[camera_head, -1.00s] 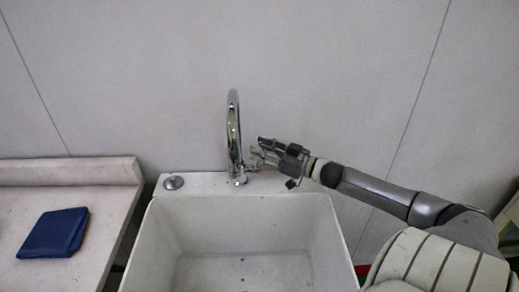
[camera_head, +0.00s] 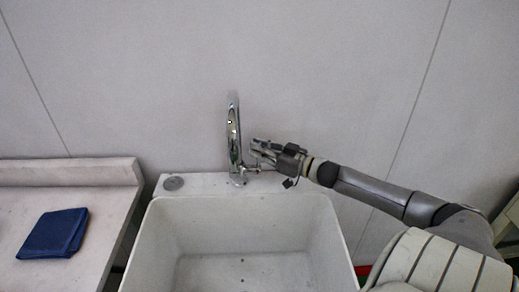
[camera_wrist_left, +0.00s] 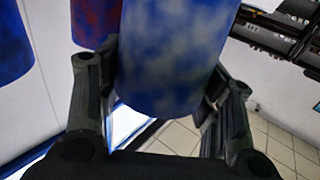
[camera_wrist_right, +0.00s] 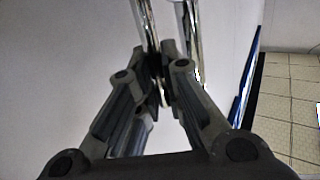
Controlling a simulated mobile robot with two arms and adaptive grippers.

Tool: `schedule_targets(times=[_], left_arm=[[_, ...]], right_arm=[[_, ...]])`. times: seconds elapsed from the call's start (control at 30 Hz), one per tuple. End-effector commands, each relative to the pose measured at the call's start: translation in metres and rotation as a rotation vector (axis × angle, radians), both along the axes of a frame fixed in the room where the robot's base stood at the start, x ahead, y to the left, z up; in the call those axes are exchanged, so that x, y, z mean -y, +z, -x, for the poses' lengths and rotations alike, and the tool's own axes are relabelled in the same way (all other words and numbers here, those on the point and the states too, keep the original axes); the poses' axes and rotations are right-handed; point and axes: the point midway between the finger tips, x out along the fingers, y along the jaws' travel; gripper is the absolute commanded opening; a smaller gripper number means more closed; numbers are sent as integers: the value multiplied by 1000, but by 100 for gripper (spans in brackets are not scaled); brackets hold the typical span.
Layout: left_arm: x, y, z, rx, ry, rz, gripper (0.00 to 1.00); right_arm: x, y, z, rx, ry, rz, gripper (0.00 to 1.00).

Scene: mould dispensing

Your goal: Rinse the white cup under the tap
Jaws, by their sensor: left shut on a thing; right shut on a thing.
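A chrome tap (camera_head: 233,135) with a tall curved spout stands at the back of the white sink (camera_head: 180,225). My right gripper (camera_head: 254,156) is shut on the tap's small handle (camera_head: 250,170), just right of the spout. The right wrist view shows its fingers (camera_wrist_right: 160,70) closed together against chrome parts. My left gripper (camera_wrist_left: 165,85) is outside the head view. In the left wrist view it is shut on a mottled blue and pale cylinder (camera_wrist_left: 172,55), which may be the cup. No plain white cup shows. No water is visible.
A folded dark blue cloth (camera_head: 54,233) lies on the counter (camera_head: 100,215) left of the sink. The visible basin is empty. A red-blue mottled object (camera_wrist_left: 95,20) shows beside the held cylinder.

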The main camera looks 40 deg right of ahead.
Motion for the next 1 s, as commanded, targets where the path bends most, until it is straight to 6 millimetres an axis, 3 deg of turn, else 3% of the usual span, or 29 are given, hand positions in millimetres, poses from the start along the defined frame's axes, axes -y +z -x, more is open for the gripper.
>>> schedule_targets(times=[0.67, 0.7, 0.87, 1.0], left_arm=[[0, 0, 0, 0, 0, 0, 40], [0, 0, 0, 0, 0, 0, 40], [0, 0, 0, 0, 0, 0, 40], [0, 0, 0, 0, 0, 0, 40]], right_arm=[[-7, -1, 9, 103, 0, 84, 0], [-7, -1, 9, 102, 0, 84, 10], [-7, -1, 9, 102, 0, 84, 31], [-7, -1, 8, 102, 0, 84, 32]])
